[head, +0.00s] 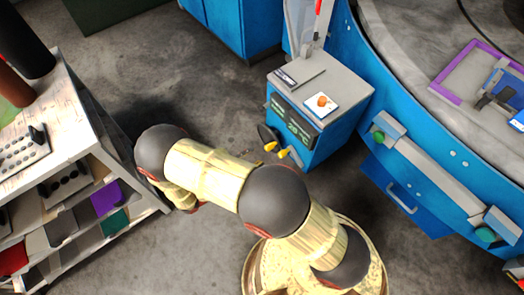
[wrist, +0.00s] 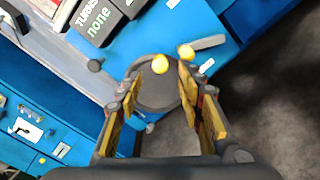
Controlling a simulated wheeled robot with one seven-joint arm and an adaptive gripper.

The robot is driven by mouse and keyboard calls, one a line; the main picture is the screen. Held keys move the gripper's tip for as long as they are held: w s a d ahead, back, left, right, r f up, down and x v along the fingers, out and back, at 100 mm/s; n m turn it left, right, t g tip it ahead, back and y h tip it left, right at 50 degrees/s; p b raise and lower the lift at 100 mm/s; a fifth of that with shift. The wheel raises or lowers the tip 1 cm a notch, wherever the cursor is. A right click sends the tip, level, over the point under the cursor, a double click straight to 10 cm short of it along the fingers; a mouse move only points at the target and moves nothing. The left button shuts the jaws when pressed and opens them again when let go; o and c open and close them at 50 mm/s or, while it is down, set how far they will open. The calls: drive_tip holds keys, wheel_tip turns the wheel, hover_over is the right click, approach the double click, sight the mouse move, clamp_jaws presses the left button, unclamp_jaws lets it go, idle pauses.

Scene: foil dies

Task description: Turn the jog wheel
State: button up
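A dark panel (wrist: 98,22) above the wheel reads "none".
A grey lever (wrist: 207,43) with a yellow ball sits beside the wheel. The blue cabinet's grey top (head: 345,84) carries an orange button on a white plate. A large blue round machine (head: 425,185) stands right, a loaded shelf (head: 85,110) left. Bare floor lies between.

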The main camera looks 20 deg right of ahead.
drive_tip(key=v, duration=0.4)
drive_tip(key=shift+d, duration=0.1)
drive_tip(key=shift+c, duration=0.5)
